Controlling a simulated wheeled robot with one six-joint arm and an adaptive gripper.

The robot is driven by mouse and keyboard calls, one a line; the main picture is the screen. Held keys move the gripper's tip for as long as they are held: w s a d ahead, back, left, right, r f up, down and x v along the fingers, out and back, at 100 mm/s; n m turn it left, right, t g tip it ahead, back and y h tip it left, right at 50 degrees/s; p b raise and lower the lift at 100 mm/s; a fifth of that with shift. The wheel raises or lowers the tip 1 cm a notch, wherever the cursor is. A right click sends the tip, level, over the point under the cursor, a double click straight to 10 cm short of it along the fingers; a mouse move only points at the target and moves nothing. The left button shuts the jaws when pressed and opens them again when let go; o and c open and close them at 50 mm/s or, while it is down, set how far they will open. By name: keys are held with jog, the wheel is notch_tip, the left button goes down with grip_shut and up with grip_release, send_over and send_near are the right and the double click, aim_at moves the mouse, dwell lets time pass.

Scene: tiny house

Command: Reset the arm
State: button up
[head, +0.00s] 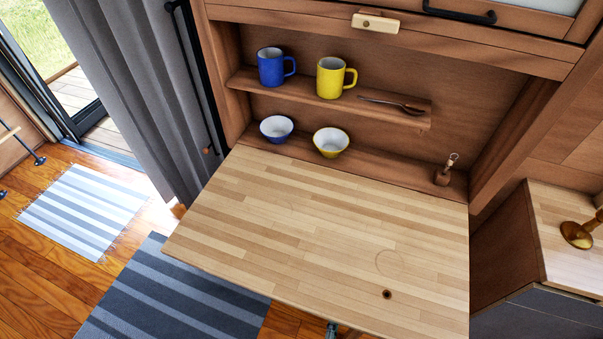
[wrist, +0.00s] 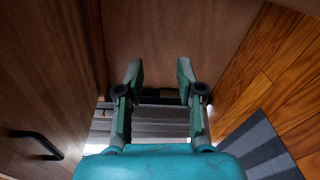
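My gripper (wrist: 159,88) shows in the wrist view, with its two fingers apart and nothing between them. It is open and empty. Beyond the fingers is a brown wooden panel (wrist: 165,40). The gripper is not clearly visible in the head view; only a small grey metal piece shows below the front edge of the wooden fold-down table (head: 290,225).
A blue mug (head: 271,68) and yellow mug (head: 331,78) stand on the upper shelf beside a spoon (head: 392,103). A blue bowl (head: 276,129) and yellow bowl (head: 331,143) sit below. The tabletop is clear. Striped rugs (head: 85,210) lie on the floor at left.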

jog(key=s+d+f+m+g, duration=0.3)
jog(key=s+d+f+g, duration=0.15)
jog(key=s+d, duration=0.45)
jog(key=s+d+r+m+g+y, duration=0.25)
jog(key=s+r+m, duration=0.2)
jog(key=s, duration=0.45)
jog(key=s+a+r+m+t+y, duration=0.1)
jog(key=s+r+m+t, duration=0.1)
jog(key=r, duration=1.6)
jog(key=s+a+r+m+t+y, duration=0.1)
jog(key=r+m, duration=0.6)
jog(key=r, duration=1.2)
jog(key=s+a+t, duration=0.1)
jog(key=t, duration=0.1)
jog(key=shift+t, duration=0.4)
